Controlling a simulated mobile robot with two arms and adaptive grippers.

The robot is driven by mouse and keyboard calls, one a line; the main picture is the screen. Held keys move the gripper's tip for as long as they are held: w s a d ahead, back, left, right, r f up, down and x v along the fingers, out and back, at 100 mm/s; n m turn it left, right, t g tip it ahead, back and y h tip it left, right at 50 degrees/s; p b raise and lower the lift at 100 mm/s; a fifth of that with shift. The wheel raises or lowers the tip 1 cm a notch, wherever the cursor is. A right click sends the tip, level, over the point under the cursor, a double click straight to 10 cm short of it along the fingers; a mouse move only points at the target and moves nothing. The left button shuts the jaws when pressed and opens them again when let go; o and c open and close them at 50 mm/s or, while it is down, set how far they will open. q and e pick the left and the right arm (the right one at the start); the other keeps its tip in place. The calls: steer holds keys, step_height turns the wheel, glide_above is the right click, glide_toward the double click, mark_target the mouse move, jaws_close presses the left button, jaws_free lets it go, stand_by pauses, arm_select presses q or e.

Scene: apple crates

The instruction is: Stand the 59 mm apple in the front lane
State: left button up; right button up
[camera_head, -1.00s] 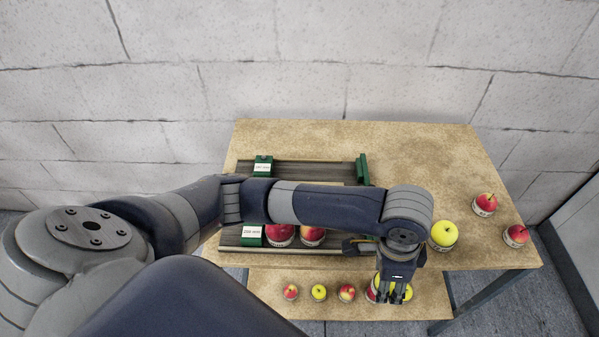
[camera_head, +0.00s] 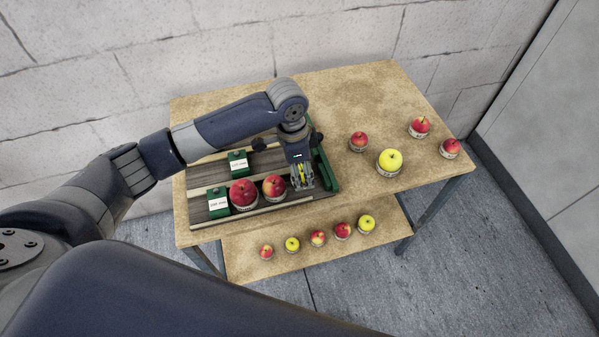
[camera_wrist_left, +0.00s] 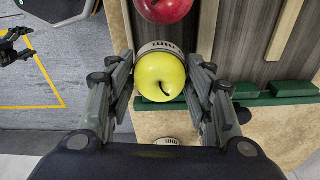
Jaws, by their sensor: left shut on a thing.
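My left gripper (camera_head: 301,184) is shut on a yellow apple (camera_wrist_left: 160,77), which it holds at the right end of the front lane. The apple shows between the fingers in the left wrist view, with a white printed band that I cannot read. The front lane (camera_head: 218,204) has a green block with a white label at its left end. Two red apples, the left (camera_head: 243,193) and the right (camera_head: 274,187), stand in it, left of my gripper. I cannot tell whether the held apple touches the lane floor. A dark gripper-like part shows at the left wrist view's left edge.
The back lane (camera_head: 238,162) lies behind, partly under my arm. A green end wall (camera_head: 326,165) closes the right side. Right of it stand a yellow apple (camera_head: 389,161) and several red ones. Several apples stand on the lower front shelf (camera_head: 258,277).

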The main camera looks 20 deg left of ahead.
arm_select(q)
steer(key=shift+w+a, duration=0.25)
steer(key=shift+f, duration=0.3)
steer(key=shift+f+p, duration=0.5)
steer(key=shift+f, duration=1)
steer(key=shift+f, duration=0.1)
steer(key=o, duration=1.1)
steer(key=r, duration=0.4)
steer(key=a+r, duration=0.1)
steer(key=r, duration=0.3)
steer(key=r+b, duration=0.1)
steer(key=r, duration=0.3)
steer(key=shift+s+a+r, duration=0.1)
steer(key=shift+s+a, duration=0.05)
steer(key=shift+s, duration=0.2)
